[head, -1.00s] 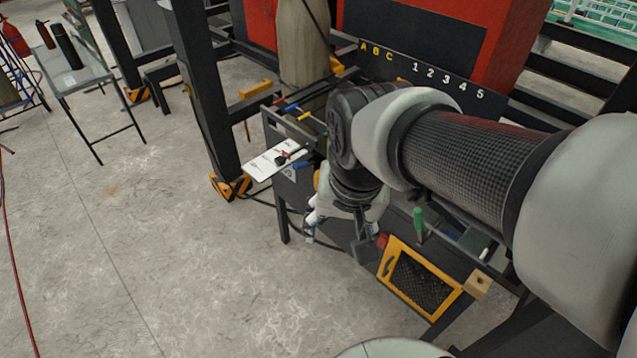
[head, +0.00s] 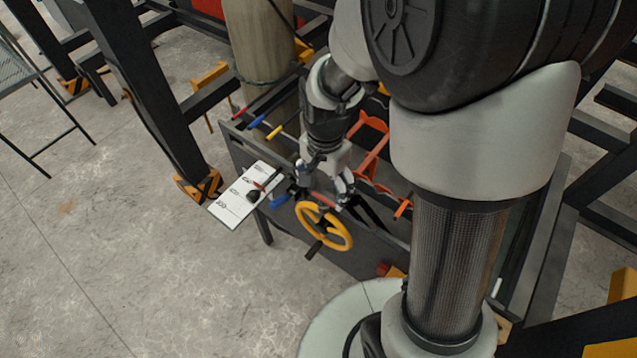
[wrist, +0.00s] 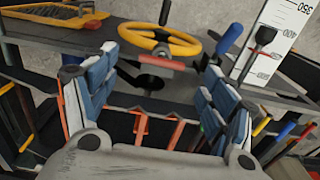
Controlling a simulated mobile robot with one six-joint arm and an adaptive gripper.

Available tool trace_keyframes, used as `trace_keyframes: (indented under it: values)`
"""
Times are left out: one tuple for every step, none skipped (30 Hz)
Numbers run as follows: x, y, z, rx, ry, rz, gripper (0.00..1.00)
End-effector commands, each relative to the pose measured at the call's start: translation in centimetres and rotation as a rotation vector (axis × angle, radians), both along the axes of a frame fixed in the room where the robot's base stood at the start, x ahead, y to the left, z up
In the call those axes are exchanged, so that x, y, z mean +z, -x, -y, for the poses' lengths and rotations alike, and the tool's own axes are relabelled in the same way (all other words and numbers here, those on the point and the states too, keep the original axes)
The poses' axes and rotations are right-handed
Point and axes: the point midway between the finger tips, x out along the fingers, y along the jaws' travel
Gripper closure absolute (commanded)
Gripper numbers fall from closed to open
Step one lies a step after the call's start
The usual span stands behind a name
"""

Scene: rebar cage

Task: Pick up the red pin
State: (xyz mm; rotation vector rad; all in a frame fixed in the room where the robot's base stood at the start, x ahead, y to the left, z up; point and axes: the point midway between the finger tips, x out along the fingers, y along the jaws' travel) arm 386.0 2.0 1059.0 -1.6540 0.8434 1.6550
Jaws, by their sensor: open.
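A short red bar, which looks like the red pin, shows in the wrist view (wrist: 160,64) on a dark mount in front of the yellow handwheel (wrist: 160,40). In the head view it is a small red piece (head: 321,199) at the top of the handwheel (head: 324,226), partly hidden by my gripper. My gripper (head: 325,190) points down just above this spot. In the wrist view my gripper (wrist: 154,66) has its blue-padded fingers spread wide, one each side of the red bar, with nothing held. Whether the fingers are level with the bar is unclear.
A blue handle (wrist: 230,38) stands close to the right finger. Orange brackets (head: 371,145) and coloured-handled tools (head: 257,121) lie behind. A dark post stands at left.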

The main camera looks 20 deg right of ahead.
Motion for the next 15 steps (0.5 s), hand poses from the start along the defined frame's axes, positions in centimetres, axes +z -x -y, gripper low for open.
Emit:
trace_keyframes:
  values:
    - [-1.0,0.0,0.0,0.0,0.0,-0.002,0.23]
    - [-1.4,0.0,0.0,0.0,0.0,-0.002,0.23]
    - [-1.7,0.0,0.0,0.0,0.0,-0.001,0.23]
    - [-2.0,0.0,0.0,0.0,0.001,-0.001,0.23]
    - [-2.1,0.0,0.0,0.0,0.001,-0.001,0.23]
    - [-2.2,0.0,0.0,0.0,0.0,0.0,0.23]
    - [-2.3,0.0,0.0,0.0,0.0,0.0,0.23]
    - [-2.4,0.0,0.0,0.0,0.0,0.0,0.23]
    - [-2.6,-0.1,0.0,0.0,0.0,0.0,0.23]
    - [-2.8,-0.1,0.0,0.0,0.0,0.0,0.23]
    - [-3.1,-0.1,0.1,0.0,0.0,0.0,0.23]
    - [-3.6,-0.2,0.1,0.0,0.0,0.0,0.23]
    - [-4.0,-0.3,0.1,0.0,0.0,-0.001,0.23]
    - [-4.5,-0.3,0.2,0.0,0.0,-0.002,0.23]
    - [-5.1,-0.4,0.2,0.0,0.0,-0.002,0.23]
